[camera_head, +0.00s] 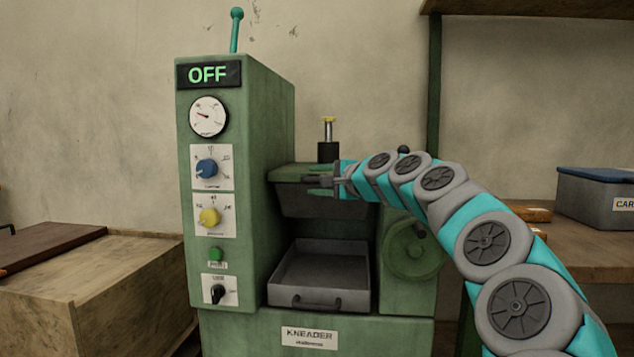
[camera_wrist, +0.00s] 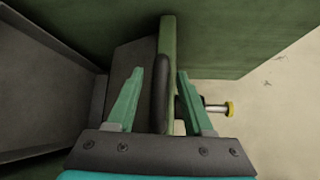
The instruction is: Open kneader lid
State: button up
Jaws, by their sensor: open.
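The kneader (camera_head: 235,180) is a green machine with a label on its base and a lit "OFF" display. Its green lid (camera_head: 290,171) lies flat over the grey-green bowl (camera_head: 310,203). My gripper (camera_head: 318,181) is at the lid's front edge, with its jaws apart. In the wrist view my gripper (camera_wrist: 160,72) has one teal finger on each side of the green lid edge (camera_wrist: 168,45) and the black handle bar (camera_wrist: 160,92). Gaps show beside both fingers, so the handle is between them but not clamped. The handle is hidden by my gripper in the head view.
A grey tray (camera_head: 318,275) sits below the bowl. A yellow-topped plunger (camera_head: 328,135) stands behind the lid, and a green handwheel (camera_head: 411,249) is right of the tray. Wooden crate (camera_head: 90,285) left; shelf with a blue-lidded box (camera_head: 598,197) right.

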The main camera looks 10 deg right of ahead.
grip_shut()
dwell(0.5)
jog(key=shift+f, duration=0.1)
dwell(0.9)
